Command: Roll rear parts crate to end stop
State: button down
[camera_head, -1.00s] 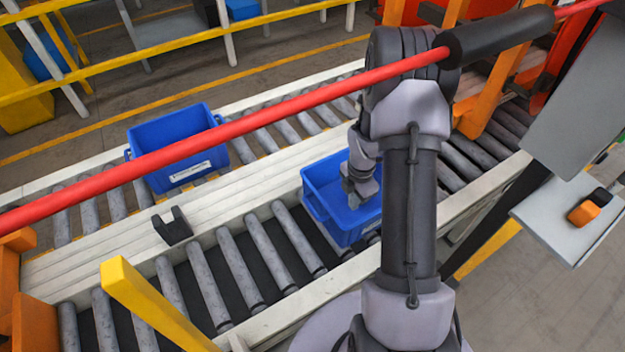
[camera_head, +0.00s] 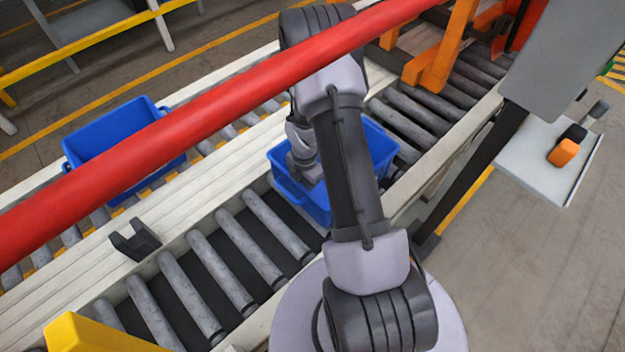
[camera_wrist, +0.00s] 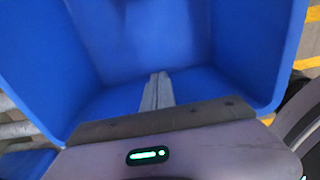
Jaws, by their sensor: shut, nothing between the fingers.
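Two blue open-top crates stand on two parallel roller lines. The near-line crate (camera_head: 375,142) is at the centre of the head view, partly hidden by my arm. My gripper (camera_head: 307,172) is inside its open top, close to its left side. In the wrist view the gripper's fingers (camera_wrist: 157,92) are shut and empty, with the blue crate walls (camera_wrist: 140,35) around them. I cannot tell whether they touch the crate. The far-line crate (camera_head: 105,138) stands to the left with a red bar across its front. A black notched bracket (camera_head: 135,241) sits on the rail between the lines.
The red bar (camera_head: 190,130) crosses the head view diagonally. An orange frame (camera_head: 440,55) stands over the line at upper right. A side table (camera_head: 530,165) holds an orange and black item. Bare rollers (camera_head: 220,272) lie left of the near-line crate.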

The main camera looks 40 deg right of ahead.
jog(key=shift+a, duration=0.35)
